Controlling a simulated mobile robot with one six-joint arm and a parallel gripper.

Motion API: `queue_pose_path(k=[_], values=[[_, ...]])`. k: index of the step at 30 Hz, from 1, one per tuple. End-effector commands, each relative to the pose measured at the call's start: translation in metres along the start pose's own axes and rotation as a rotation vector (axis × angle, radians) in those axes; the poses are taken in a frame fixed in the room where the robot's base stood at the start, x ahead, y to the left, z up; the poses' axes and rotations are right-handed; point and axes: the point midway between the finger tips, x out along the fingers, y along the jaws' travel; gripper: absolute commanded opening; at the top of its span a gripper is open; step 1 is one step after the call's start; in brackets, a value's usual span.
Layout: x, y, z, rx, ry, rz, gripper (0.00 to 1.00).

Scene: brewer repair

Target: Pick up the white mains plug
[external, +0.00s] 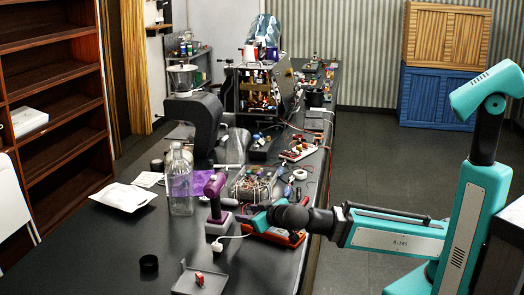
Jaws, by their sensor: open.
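The white mains plug (217,246) appears as a small white piece on the dark bench, with a pale cable curving right from it. My gripper (243,219) reaches in from the right, above and to the right of the plug and apart from it. Its jaws are small and partly merge with the clutter behind, but they look open and empty.
A purple tool on a pale base (216,202) stands just behind the plug. An orange-red item (286,238) lies under my wrist. The bench's front left is clear.

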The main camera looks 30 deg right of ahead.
Motion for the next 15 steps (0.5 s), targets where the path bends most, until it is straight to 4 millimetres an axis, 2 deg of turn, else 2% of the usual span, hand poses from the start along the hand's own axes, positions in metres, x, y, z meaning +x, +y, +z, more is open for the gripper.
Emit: queue_pose_path(k=[1,6,15], values=[[-0.013,-0.013,0.001,0.008,0.003,-0.016,0.41],[-0.048,-0.048,0.007,0.05,0.01,-0.052,0.41],[-0.114,-0.1,0.021,0.123,0.021,-0.115,0.41]])
